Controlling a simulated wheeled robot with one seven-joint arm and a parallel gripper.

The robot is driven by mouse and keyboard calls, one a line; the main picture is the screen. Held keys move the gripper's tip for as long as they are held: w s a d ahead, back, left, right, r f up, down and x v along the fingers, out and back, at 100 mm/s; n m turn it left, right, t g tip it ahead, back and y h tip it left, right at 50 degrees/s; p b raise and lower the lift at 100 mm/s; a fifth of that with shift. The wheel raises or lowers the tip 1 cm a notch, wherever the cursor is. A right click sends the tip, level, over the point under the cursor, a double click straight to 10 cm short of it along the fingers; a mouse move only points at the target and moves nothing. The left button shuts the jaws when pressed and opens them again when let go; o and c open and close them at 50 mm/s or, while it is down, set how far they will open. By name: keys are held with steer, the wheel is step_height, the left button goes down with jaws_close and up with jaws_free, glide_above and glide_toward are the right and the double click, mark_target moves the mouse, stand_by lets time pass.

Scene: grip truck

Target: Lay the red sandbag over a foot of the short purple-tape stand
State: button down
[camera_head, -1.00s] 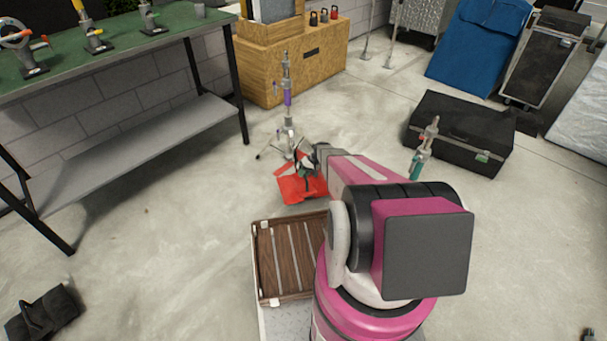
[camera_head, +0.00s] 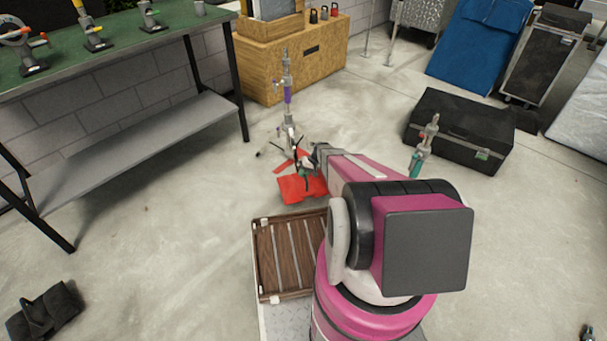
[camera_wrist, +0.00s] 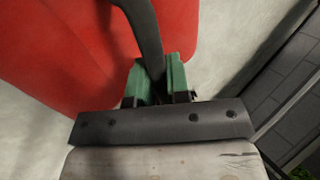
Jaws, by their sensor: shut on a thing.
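The short stand with purple tape (camera_head: 287,96) stands upright on the floor near the wooden cabinet, its feet spread at the base. The red sandbag (camera_head: 302,188) hangs or lies at the stand's near side, one red part close to the feet. In the wrist view the red sandbag (camera_wrist: 60,50) fills the upper left. My gripper (camera_head: 306,165) is at the top of the sandbag; in the wrist view its green-padded fingers (camera_wrist: 160,80) are shut on the bag's black strap (camera_wrist: 146,30). Whether the bag touches a foot or the floor cannot be told.
A second stand with green tape (camera_head: 421,152) is to the right, before a black case (camera_head: 462,132). A green-topped workbench (camera_head: 130,50) is at left. A black sandbag-like item (camera_head: 44,312) lies at lower left. A wooden slatted deck (camera_head: 288,258) is in front.

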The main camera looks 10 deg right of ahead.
steer(key=shift+f, duration=0.2)
steer(key=c, duration=1)
jaws_free()
steer(key=shift+f, duration=0.25)
steer(key=s+v, duration=0.1)
steer(key=v, duration=1)
steer(key=s+a+r+h, duration=0.2)
steer(key=s+a+r, duration=0.1)
steer(key=s+r, duration=0.6)
steer(key=s+a+r+h, duration=0.2)
steer(key=s+a+r, duration=0.1)
steer(key=s+r, duration=0.7)
steer(key=s+a+r+m+h, duration=0.1)
steer(key=s+a+r+h, duration=0.1)
steer(key=s+r, duration=0.7)
steer(key=shift+s+a+r+t+h, duration=0.1)
steer(key=shift+a+r+t+h, duration=0.1)
steer(key=shift+r, duration=0.45)
steer(key=shift+s+a+r+t+h, duration=0.1)
steer(key=shift+s+a+r, duration=0.1)
steer(key=shift+r, duration=0.4)
steer(key=shift+s+a+r+t+h, duration=0.1)
steer(key=shift+a+r, duration=0.05)
steer(key=shift+r, duration=0.5)
